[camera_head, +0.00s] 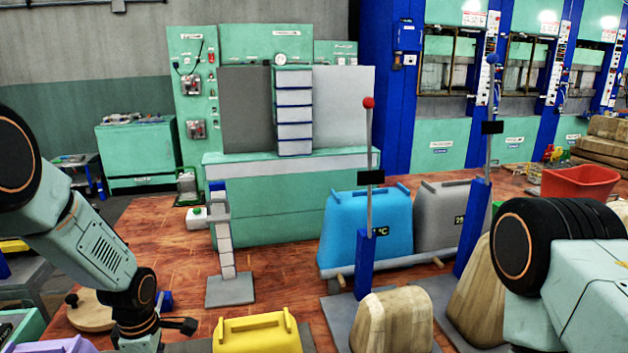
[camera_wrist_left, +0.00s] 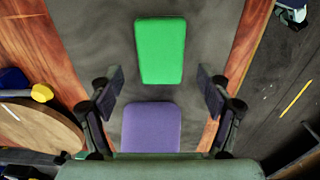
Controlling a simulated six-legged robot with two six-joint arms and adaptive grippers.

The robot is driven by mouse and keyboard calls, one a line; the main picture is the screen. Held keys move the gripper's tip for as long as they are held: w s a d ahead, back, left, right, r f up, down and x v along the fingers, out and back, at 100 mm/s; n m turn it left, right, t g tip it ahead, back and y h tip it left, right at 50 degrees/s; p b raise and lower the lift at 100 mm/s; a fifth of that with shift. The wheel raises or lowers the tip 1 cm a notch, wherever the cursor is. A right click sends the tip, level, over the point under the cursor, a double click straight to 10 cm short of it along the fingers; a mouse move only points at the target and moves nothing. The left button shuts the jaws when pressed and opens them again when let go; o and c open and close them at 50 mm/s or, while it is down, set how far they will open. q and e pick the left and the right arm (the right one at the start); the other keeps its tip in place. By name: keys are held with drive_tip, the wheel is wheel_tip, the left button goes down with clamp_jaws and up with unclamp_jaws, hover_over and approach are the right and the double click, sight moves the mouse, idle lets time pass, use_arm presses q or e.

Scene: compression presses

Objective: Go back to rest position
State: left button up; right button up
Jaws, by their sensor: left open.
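My left arm comes in from the left in the head view and bends down at the wrist, close to the bottom edge. My left gripper (camera_wrist_left: 160,80) shows in the left wrist view with its two dark fingers wide apart and nothing between them. Only a thick upper part of my right arm shows at the right of the head view. My right gripper is out of frame.
A round wooden board (camera_head: 91,312) lies beside my left wrist. A yellow container (camera_head: 258,335), a blue container (camera_head: 375,225) and a lever with a red knob (camera_head: 368,103) stand ahead. A green press bench (camera_head: 290,205) is behind.

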use_arm(q)
wheel_tip(320, 180, down, 5)
drive_tip(key=shift+s+r, duration=0.1)
wheel_tip(320, 180, up, 11)
drive_tip(key=s+d+f+m+b, duration=0.1)
drive_tip(key=s+d+m+b, duration=0.2)
drive_tip(key=m, duration=0.7)
drive_tip(key=s+d+f+m+b, duration=0.1)
drive_tip(key=s+d+m+b, duration=0.3)
drive_tip(key=d+m+b, duration=0.4)
drive_tip(key=shift+s+d+f+m, duration=0.25)
drive_tip(key=shift+d+m, duration=0.75)
drive_tip(key=shift+m, duration=0.4)
